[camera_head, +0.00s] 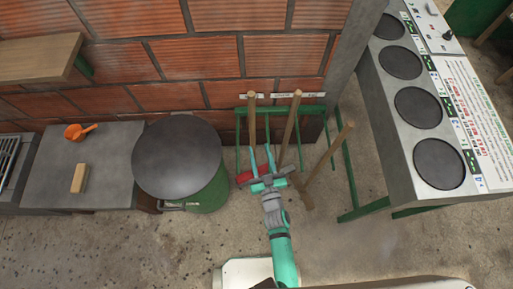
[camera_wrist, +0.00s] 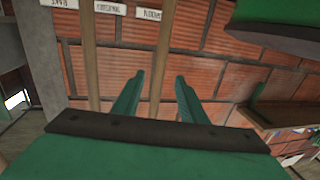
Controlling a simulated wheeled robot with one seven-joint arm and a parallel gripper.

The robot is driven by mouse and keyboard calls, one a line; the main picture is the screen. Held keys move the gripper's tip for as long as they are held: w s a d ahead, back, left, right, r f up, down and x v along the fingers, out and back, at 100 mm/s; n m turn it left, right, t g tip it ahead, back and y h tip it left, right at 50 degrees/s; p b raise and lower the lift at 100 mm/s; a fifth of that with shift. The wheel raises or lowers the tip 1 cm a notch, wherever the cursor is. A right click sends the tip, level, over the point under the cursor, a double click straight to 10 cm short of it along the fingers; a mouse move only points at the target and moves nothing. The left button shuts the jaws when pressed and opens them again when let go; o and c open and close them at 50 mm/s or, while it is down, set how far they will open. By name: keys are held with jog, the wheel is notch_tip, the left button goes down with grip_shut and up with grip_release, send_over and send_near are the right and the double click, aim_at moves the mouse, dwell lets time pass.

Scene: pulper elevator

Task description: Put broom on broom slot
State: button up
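My gripper (camera_head: 261,150) is open, its two teal fingers apart and pointing at the wall rack. The fingers also show in the wrist view (camera_wrist: 160,77), with one wooden handle visible behind the gap. A green rack (camera_head: 309,108) stands against the brick wall under small white labels, too small to read. Two wooden handles stand upright in it, one left (camera_head: 252,112) and one middle (camera_head: 291,120). A third wooden pole, probably the broom (camera_head: 330,149), leans to the right of my gripper, apart from it, its lower end near the floor. No handle shows under the rightmost label.
A green barrel with a dark lid (camera_head: 177,158) stands left of my gripper. A grey counter (camera_head: 110,150) holds an orange scoop (camera_head: 80,131) and a wooden block (camera_head: 79,178). A metal bench with round dark plates (camera_head: 405,175) stands at right. The front floor is clear.

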jog(key=s+r+g+h, duration=0.1)
jog(key=s+r, duration=0.3)
jog(key=s, duration=1)
jog(key=s+a+r+m+g+h, duration=0.1)
jog(key=s+a+r+m+h, duration=0.1)
jog(key=s+r, duration=0.9)
jog(key=shift+s+a+r, duration=0.25)
jog(key=shift+s+a, duration=0.2)
jog(key=shift+s, duration=0.5)
